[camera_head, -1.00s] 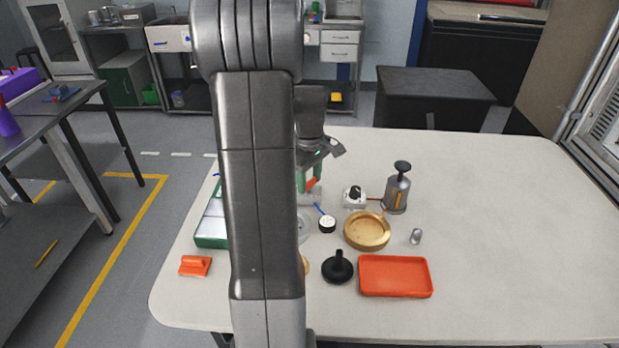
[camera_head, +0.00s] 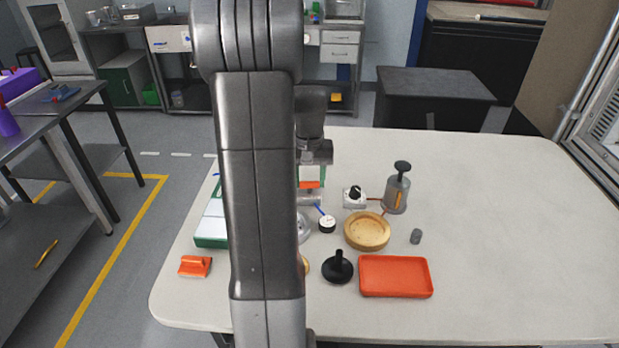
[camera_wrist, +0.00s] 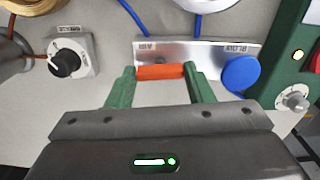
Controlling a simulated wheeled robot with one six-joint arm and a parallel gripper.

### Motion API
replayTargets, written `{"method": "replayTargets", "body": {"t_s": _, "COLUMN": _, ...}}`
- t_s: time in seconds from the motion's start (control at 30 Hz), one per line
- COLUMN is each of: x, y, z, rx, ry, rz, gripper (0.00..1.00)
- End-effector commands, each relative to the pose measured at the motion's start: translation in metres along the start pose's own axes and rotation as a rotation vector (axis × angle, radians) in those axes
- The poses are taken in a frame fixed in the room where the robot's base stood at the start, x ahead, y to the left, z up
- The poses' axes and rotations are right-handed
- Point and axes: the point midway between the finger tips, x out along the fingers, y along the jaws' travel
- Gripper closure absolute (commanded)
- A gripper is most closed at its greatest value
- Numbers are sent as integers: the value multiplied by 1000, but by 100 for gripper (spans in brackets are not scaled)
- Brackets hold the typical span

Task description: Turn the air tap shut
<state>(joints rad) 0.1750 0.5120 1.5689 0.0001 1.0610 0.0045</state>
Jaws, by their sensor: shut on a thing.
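The air tap has an orange handle (camera_wrist: 160,72) on a silver plate (camera_wrist: 205,50), beside a label reading AIR. My gripper (camera_wrist: 160,73) has its green fingers shut on the two ends of this handle. In the wrist view the handle lies level, nearly in line with the plate's long side. In the head view the orange handle (camera_head: 310,185) shows level between the fingers of my gripper (camera_head: 311,180); the plate (camera_head: 309,199) is partly hidden behind my arm. The tap's body under the handle is hidden.
A blue button (camera_wrist: 240,74) by a BLOW label sits on the same plate, close to the right finger. The table's right side is clear.

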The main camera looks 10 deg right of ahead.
Motion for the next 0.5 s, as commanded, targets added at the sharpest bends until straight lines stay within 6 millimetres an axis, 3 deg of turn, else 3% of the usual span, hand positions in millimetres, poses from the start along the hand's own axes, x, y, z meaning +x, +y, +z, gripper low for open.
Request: {"method": "replayTargets", "body": {"t_s": 0.5, "x": -1, "y": 0, "z": -1, "rx": 116, "ry": 2, "rz": 1, "gripper": 76}}
